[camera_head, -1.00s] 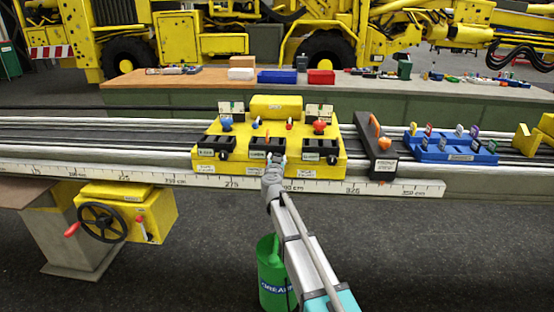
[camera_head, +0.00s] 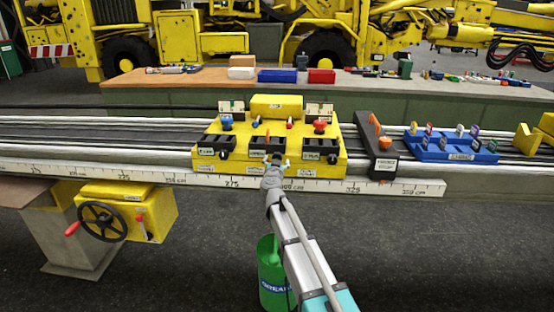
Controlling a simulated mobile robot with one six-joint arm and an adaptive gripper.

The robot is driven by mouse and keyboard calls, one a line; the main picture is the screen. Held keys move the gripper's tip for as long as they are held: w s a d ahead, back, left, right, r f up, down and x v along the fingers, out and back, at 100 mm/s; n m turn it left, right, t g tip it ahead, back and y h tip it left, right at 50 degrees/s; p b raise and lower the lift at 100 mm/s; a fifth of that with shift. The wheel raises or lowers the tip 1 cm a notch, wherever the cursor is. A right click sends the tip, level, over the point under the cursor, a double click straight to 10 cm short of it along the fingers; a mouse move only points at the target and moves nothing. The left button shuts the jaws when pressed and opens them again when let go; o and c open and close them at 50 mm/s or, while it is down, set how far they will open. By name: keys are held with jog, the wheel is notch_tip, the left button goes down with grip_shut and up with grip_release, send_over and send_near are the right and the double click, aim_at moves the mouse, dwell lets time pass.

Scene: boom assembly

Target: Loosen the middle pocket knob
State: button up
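The yellow carriage (camera_head: 200,166) sits on the rail bench, with three dark pockets in a row. The middle pocket (camera_head: 262,142) has an orange piece standing in it. Its dark knob (camera_head: 277,156) is small and partly hidden by my gripper. My gripper (camera_head: 277,160) is at the front of the middle pocket, its fingertips spread to the left and right of the knob. It looks open; whether a fingertip touches the knob is too small to tell. The left pocket knob (camera_head: 224,155) and right pocket knob (camera_head: 332,159) are clear of my gripper.
A dark block with an orange lever (camera_head: 380,165) and a blue rack (camera_head: 450,152) stand to the right on the rail. A scale strip (camera_head: 130,178) runs along the front edge. A green bin (camera_head: 272,290) stands on the floor below my arm.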

jog(key=s, duration=0.9)
jog(key=shift+s, duration=0.35)
jog(key=s+d+f+n+g+y, duration=0.2)
jog(key=s+d+f+n+g, duration=0.2)
jog(key=s+d+f+g, duration=1.4)
jog(key=s+d+m+h, duration=0.2)
jog(key=s+d, duration=0.6)
jog(key=s, duration=0.2)
notch_tip(320, 180, up, 15)
jog(key=p, duration=1.6)
jog(key=shift+r, duration=0.15)
